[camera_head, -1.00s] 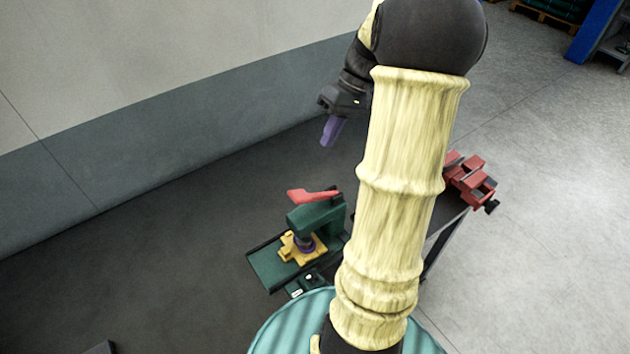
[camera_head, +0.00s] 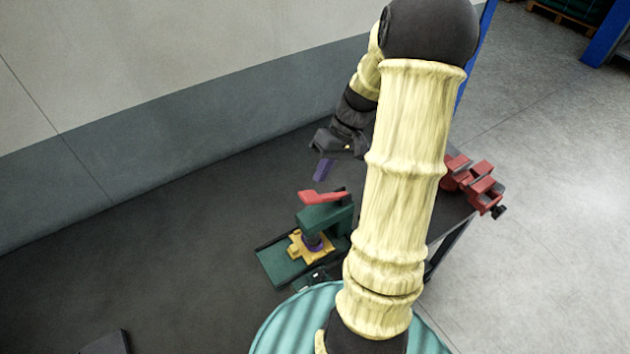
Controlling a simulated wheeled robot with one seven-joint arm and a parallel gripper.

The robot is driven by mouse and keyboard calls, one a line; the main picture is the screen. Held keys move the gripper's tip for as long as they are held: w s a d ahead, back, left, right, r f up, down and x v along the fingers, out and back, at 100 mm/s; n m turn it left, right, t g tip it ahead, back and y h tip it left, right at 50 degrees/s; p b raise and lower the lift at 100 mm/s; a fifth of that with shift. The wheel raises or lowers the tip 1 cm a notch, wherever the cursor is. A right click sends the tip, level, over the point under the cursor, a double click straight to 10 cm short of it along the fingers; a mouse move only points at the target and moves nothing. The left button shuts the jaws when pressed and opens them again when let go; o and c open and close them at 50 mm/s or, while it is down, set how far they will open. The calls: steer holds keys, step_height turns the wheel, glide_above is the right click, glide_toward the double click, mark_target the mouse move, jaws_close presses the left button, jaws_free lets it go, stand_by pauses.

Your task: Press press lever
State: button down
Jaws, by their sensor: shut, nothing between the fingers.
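The press (camera_head: 322,221) is a dark green machine on a green base plate at the lower middle of the head view. Its red press lever (camera_head: 322,198) lies on top and points left. Under its head sit a purple ring (camera_head: 313,243) and a yellow fixture (camera_head: 302,251). My gripper (camera_head: 322,171) is dark with purple fingers that point down. It is shut and empty. In the picture it is just above the red lever, with a small gap. My arm hides part of the area right of the press.
A red vise-like device (camera_head: 474,186) stands on the dark bench right of my arm. Blue racking (camera_head: 606,40) stands at the far right.

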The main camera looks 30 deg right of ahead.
mark_target(311, 196)
steer(key=shift+s+p+x, duration=0.15)
steer(key=shift+p+x, duration=0.25)
steer(key=shift+x, duration=0.7)
steer(key=shift+s+p+x, duration=0.1)
steer(key=shift+p+x, duration=0.25)
steer(key=shift+x, duration=0.75)
steer(key=shift+w+f, duration=0.1)
steer(key=shift+w, duration=0.05)
